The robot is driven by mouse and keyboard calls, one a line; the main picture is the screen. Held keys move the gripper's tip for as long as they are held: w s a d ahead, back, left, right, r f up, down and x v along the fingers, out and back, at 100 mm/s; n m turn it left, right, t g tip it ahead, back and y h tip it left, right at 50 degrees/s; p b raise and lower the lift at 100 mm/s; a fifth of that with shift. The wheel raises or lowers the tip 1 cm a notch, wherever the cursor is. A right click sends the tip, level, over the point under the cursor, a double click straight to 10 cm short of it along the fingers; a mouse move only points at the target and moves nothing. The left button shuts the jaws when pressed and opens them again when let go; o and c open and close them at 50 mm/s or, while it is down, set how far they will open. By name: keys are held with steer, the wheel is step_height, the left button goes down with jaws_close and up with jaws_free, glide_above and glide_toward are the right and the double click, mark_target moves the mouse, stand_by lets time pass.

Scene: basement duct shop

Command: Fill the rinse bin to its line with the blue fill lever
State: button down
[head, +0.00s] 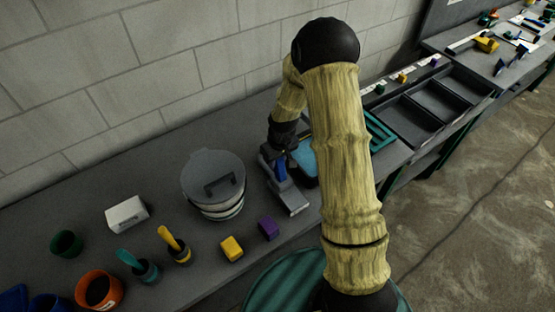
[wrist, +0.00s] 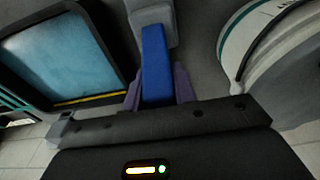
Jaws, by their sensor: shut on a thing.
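The blue fill lever (head: 281,170) stands on a grey tap block (head: 291,198) on the bench. In the wrist view the blue lever (wrist: 155,55) runs between the two fingers of my gripper (wrist: 158,84), which is shut on it. In the head view my gripper (head: 280,152) is at the lever's upper end, partly hidden by its own wrist. The rinse bin (wrist: 103,38) is left of the lever in the wrist view, dark-walled with pale blue water (wrist: 58,60) inside. A yellow line (wrist: 98,98) shows along the water's near edge. In the head view my arm hides part of the bin (head: 305,180).
A lidded grey bucket (head: 213,180) stands close left of the tap. A purple block (head: 268,228) and a yellow block (head: 231,248) lie in front. Several cups and a white box (head: 127,213) are further left. A divided tray (head: 440,100) is at the right.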

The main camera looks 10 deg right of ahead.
steer(key=shift+s+d, duration=0.1)
steer(key=shift+s, duration=0.1)
steer(key=shift+s+d, duration=0.15)
steer(key=shift+s, duration=0.1)
steer(key=shift+s+d+b, duration=0.25)
steer(key=shift+s+b, duration=0.15)
steer(key=shift+s, duration=0.2)
stand_by(0.9)
steer(key=c, duration=1.1)
jaws_free()
steer(key=shift+r, duration=0.15)
steer(key=shift+a, duration=0.1)
steer(key=shift+w+r, duration=0.1)
steer(key=shift+r, duration=0.05)
steer(key=r+b, duration=0.1)
steer(key=r, duration=0.4)
steer(key=s+r+b, duration=0.1)
steer(key=r, duration=0.5)
steer(key=s+d+r+b, duration=0.1)
steer(key=r, duration=0.5)
steer(key=shift+s+b, duration=0.1)
steer(key=shift+b, duration=0.25)
